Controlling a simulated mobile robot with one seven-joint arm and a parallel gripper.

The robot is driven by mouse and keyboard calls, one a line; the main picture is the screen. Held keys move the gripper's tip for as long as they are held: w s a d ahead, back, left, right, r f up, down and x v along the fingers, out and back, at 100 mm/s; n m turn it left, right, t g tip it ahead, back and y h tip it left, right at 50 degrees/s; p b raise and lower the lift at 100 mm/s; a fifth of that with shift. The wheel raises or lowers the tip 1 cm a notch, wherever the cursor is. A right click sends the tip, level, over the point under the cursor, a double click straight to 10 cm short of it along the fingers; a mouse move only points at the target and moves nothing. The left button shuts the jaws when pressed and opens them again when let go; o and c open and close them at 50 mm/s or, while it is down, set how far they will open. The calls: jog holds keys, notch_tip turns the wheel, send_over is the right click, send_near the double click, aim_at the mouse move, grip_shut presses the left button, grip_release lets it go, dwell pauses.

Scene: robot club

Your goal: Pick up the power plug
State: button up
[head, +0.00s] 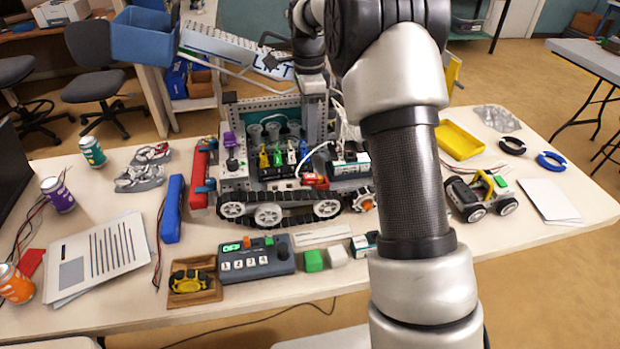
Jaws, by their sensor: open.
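I cannot single out the power plug for certain. A small red plug-like connector with a yellow part (315,180) sits at the front of the tracked robot (290,190), near a white cable. Several other small connectors, yellow, green and dark, stand upright in a row on its deck (278,157). My arm crosses the right middle of the view and bends left at the top. My gripper (268,50) appears small and dark above and behind the tracked robot, open and apart from the connectors. My arm hides part of the table.
A control box with buttons (257,260), a wooden tray (195,283) and green and white blocks (313,260) lie in front. Cans, papers and a blue case (172,208) are left. A small wheeled robot (480,195), yellow tray (460,140) and rings are right.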

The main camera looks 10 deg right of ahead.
send_over(307, 176)
jog(key=f, duration=1)
jog(key=shift+d+b, duration=0.25)
jog(key=shift+b, duration=0.15)
jog(key=shift+w+a+f, duration=0.1)
jog(key=shift+a+f, duration=0.05)
jog(key=shift+f, duration=1.2)
jog(key=shift+a+f, duration=0.15)
jog(key=shift+f, duration=1.2)
grip_shut()
notch_tip(307, 176, up, 10)
jog(key=c, duration=0.7)
grip_release()
grip_shut()
jog(key=shift+r, duration=0.1)
